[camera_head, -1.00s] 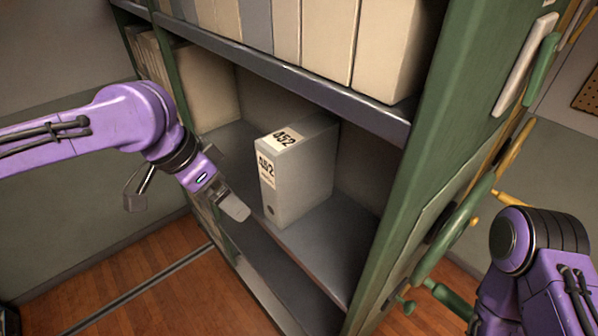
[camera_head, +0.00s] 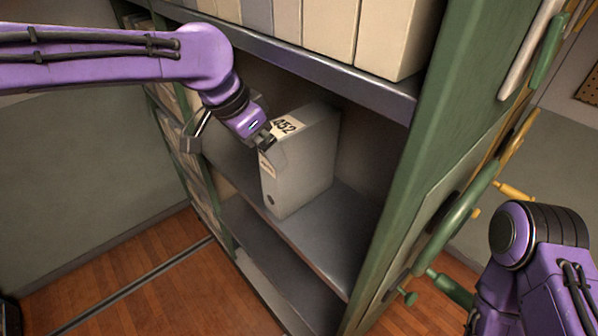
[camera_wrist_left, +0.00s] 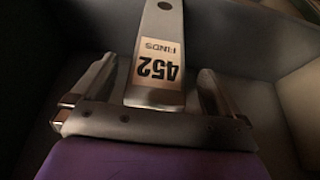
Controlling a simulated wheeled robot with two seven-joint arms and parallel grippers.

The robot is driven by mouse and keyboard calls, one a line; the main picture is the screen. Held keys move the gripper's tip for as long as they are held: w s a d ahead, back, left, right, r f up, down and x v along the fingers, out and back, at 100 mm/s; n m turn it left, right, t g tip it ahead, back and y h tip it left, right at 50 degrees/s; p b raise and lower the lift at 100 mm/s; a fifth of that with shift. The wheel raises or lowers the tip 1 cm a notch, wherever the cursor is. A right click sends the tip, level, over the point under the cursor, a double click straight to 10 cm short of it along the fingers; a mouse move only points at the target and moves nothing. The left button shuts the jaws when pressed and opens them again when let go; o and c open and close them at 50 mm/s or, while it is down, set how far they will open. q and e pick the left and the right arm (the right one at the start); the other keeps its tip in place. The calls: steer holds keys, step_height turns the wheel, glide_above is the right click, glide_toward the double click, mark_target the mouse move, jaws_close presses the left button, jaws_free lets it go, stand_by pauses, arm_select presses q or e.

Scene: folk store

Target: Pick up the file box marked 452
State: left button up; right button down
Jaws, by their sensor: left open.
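The file box marked 452 (camera_head: 302,168) is a grey upright box standing on a shelf of the green shelving unit. Its white label shows 452 on the top edge. My left gripper (camera_head: 268,137) is at the box's upper front, hiding part of the front label. In the left wrist view the box's narrow front (camera_wrist_left: 158,60) with its 452 label lies between the two open fingers of my left gripper (camera_wrist_left: 150,90), with gaps on both sides. My right arm shows at the lower right of the head view, but its gripper is out of view.
The shelf above holds a row of cream file boxes (camera_head: 330,30), and its edge (camera_head: 330,75) runs just above my left gripper. A green side panel (camera_head: 430,130) with handles stands to the right. The shelf (camera_head: 325,245) is bare around the box.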

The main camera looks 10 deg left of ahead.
mark_target(300, 162)
arm_select(q)
steer(key=w+d+f, duration=0.1)
steer(key=w+f+b, duration=0.1)
steer(key=shift+w+d+f, duration=0.1)
steer(key=shift+d+f, duration=0.25)
steer(key=shift+f, duration=0.05)
steer(key=c, duration=1.8)
steer(key=shift+r, duration=0.1)
jaws_close()
